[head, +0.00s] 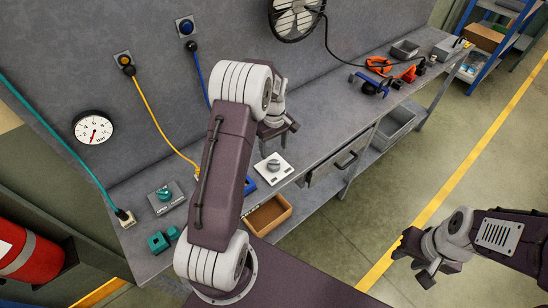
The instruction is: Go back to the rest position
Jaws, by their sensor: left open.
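My left arm runs up across the middle of the view and hides part of the bench. My right gripper (410,268) is at the lower right, over the floor near the yellow line. Its fingers look spread, with nothing between them. Neither gripper touches anything that I can see.
An open wooden drawer (268,214) juts from the bench front. A green-knobbed box (166,197) and teal blocks (159,242) sit at the bench's left. Clamps and an orange tool (379,66) lie at the far end. The floor at right is clear.

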